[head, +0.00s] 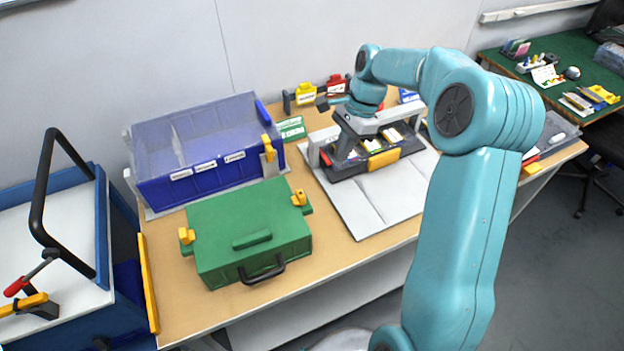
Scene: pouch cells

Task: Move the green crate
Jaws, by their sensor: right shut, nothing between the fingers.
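The green crate (245,225) sits shut on the wooden table, left of centre in the head view. It has a black handle (262,270) on its front and yellow latches on its left and right sides. My right arm comes in from the lower right and bends over the table. My right gripper (323,103) is small in the view, shut and empty, beyond the crate and up to its right, apart from it. My left gripper is not in view.
A blue bin (205,172) stands just behind the crate. A grey mat (375,204) with a dark tray (375,160) lies to the right. A blue cart with a black handle (40,200) stands at the left. A bare table strip (335,255) runs along the front.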

